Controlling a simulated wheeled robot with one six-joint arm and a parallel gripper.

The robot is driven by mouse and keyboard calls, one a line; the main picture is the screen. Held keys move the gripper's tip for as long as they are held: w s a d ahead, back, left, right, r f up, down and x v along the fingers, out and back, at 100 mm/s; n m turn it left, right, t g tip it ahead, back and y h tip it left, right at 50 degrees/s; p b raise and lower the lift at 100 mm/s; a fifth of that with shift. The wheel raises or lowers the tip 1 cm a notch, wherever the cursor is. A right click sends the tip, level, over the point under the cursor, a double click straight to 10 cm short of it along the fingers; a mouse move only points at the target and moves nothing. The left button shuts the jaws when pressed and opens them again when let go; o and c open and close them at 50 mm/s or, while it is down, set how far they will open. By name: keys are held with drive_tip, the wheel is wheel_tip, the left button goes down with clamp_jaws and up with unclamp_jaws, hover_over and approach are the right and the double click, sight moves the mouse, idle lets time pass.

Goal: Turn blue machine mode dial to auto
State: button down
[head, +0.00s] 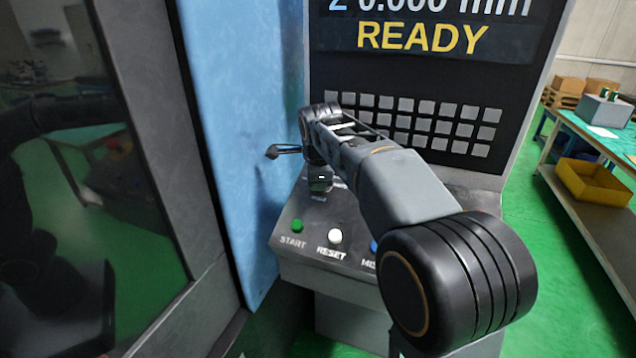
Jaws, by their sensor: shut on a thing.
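The blue machine's control panel (350,215) slopes below its keypad and screen. My arm reaches over it from the lower right, and my gripper (320,184) points down at the panel's upper left part.
A green START button (297,226), a white RESET button (335,236) and a partly hidden blue button (374,246) sit close below the gripper. The screen (425,38) reads READY. The blue machine wall (235,130) stands close left. A workbench (600,140) with a yellow bin is at right.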

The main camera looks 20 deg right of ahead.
drive_tip(key=shift+r, duration=0.1)
idle(0.3)
drive_tip(key=c, duration=1.1)
unclamp_jaws()
drive_tip(key=v, duration=1.3)
drive_tip(key=shift+s+r+p, duration=0.15)
drive_tip(key=shift+r+p, duration=0.2)
